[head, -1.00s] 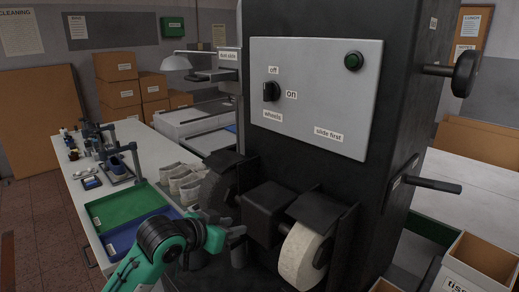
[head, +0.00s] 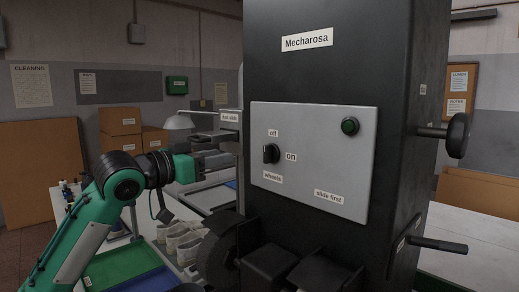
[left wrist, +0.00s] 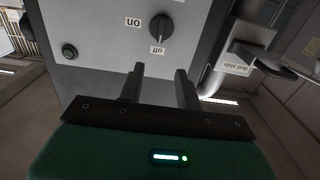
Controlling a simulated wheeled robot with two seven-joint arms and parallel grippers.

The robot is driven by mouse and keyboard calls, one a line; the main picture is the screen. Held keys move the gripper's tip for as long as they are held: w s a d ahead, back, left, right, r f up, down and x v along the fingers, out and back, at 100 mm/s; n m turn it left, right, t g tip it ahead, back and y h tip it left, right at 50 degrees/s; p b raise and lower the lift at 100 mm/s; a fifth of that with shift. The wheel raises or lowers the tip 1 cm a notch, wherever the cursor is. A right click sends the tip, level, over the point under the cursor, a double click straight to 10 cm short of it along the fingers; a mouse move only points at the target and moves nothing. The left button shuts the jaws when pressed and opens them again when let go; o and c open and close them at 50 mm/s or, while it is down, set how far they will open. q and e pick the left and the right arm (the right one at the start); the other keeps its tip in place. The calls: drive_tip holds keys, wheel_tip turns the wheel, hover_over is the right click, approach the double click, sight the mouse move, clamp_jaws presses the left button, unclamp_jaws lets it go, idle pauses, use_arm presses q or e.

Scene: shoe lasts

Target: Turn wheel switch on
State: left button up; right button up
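The wheel switch (head: 270,153) is a black rotary knob on the light grey panel (head: 318,120) of the black machine. Its grip stands roughly upright, in line with the "off" label (head: 273,133) above it; "on" (head: 291,156) is to its right. My left gripper (head: 228,159) is left of the panel at about knob height, apart from it. In the left wrist view the panel is upside down and the knob (left wrist: 161,27) lies beyond my two spread, empty fingers (left wrist: 160,70). My right gripper is not in view.
A green button (head: 350,126) sits at the panel's upper right. Grinding wheels and dark housings (head: 270,265) jut out below. A lamp and shelf (head: 205,132) stand behind my left gripper. Handles (head: 457,134) stick out at the machine's right. The space before the panel is clear.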

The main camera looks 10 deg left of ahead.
sight(265, 148)
use_arm(q)
drive_tip(key=p+x, duration=0.5)
drive_tip(key=x, duration=0.7)
drive_tip(key=shift+w+r, duration=0.1)
drive_tip(key=shift+w+d, duration=0.4)
drive_tip(key=shift+w, duration=0.1)
clamp_jaws()
